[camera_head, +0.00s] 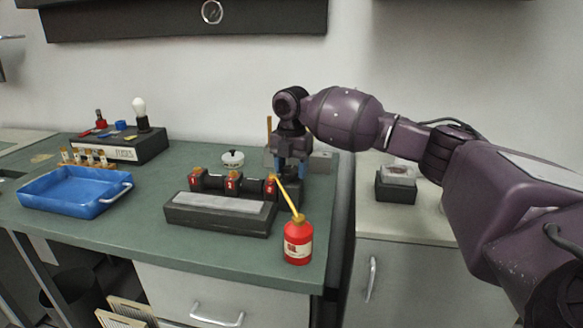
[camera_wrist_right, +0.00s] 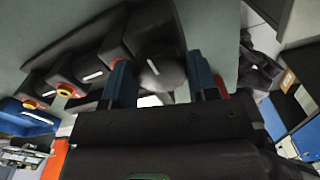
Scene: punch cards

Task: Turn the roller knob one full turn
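The inking machine (camera_head: 222,208) is a dark block with a grey pad in front and red numbered blocks along its roller. Its dark round roller knob (camera_wrist_right: 161,72) is at the machine's right end in the wrist view; in the head view my gripper hides it. My right gripper (camera_head: 288,172) is at that end. In the wrist view its two blue fingers (camera_wrist_right: 162,80) stand on either side of the knob. The knob nearly fills the gap between them; I cannot tell whether both fingers touch it. My left gripper is not in view.
A red bottle (camera_head: 298,243) with a yellow spout stands close in front of the gripper. A blue tray (camera_head: 120,188) is at left, a black box with a bulb (camera_head: 139,107) behind it. A small white pot (camera_head: 232,157) stands behind the machine.

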